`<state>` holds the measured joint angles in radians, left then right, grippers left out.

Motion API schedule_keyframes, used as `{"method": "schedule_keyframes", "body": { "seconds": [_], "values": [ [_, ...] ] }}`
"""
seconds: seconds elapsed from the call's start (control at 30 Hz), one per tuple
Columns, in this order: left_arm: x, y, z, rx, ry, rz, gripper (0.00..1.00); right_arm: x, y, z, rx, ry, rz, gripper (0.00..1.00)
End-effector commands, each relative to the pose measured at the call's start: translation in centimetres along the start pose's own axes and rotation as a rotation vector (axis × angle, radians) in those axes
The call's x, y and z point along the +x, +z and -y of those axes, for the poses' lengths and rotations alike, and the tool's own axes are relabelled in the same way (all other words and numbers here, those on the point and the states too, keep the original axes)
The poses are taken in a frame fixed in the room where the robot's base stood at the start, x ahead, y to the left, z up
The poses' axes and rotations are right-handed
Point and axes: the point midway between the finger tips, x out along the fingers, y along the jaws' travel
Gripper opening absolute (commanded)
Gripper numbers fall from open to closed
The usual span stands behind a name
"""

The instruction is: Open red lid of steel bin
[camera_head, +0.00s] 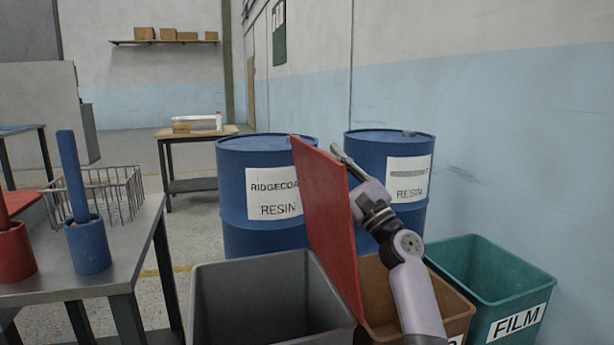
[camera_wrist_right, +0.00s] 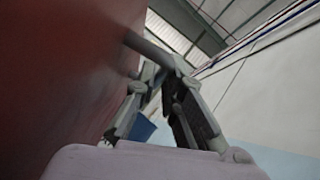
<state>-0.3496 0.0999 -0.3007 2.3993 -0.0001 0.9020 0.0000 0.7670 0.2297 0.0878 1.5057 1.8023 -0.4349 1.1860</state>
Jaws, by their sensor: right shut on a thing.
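The red lid (camera_head: 325,205) stands nearly upright at the right edge of the grey steel bin (camera_head: 245,270), whose top is uncovered with its inside showing. In the right wrist view the lid (camera_wrist_right: 60,70) fills the left side. My right gripper (camera_head: 345,158) is on the right face of the lid, near its upper edge. In the right wrist view the gripper (camera_wrist_right: 160,75) is shut on a grey bar handle (camera_wrist_right: 145,46) that sticks out from the lid. In the head view the lid's edge and the gripper partly hide the grip. My left gripper is not in view.
A brown bin (camera_head: 380,290) and a teal FILM bin (camera_head: 490,270) stand right of the lid. Two blue resin drums (camera_head: 235,180) (camera_head: 365,145) stand behind. A grey table (camera_head: 130,245) with a wire basket and blue holder (camera_head: 88,245) is at left.

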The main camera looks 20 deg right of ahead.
Motion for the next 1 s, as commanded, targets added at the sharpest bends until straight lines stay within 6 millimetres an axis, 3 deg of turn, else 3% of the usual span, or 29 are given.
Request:
{"method": "schedule_keyframes", "body": {
  "seconds": [0.3,0.8,0.83,1.0],
  "values": [
    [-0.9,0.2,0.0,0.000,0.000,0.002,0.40,-1.3,-1.5,2.5,0.075,-0.071,-0.007,0.00],
    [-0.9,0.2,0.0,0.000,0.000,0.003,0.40,-1.4,-1.7,2.7,0.087,-0.079,-0.008,0.00],
    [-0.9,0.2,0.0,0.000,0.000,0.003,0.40,-1.4,-1.7,2.7,0.087,-0.079,-0.009,0.11],
    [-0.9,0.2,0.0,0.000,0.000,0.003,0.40,-1.4,-1.6,2.8,0.086,-0.080,-0.007,0.22]
  ]
}}
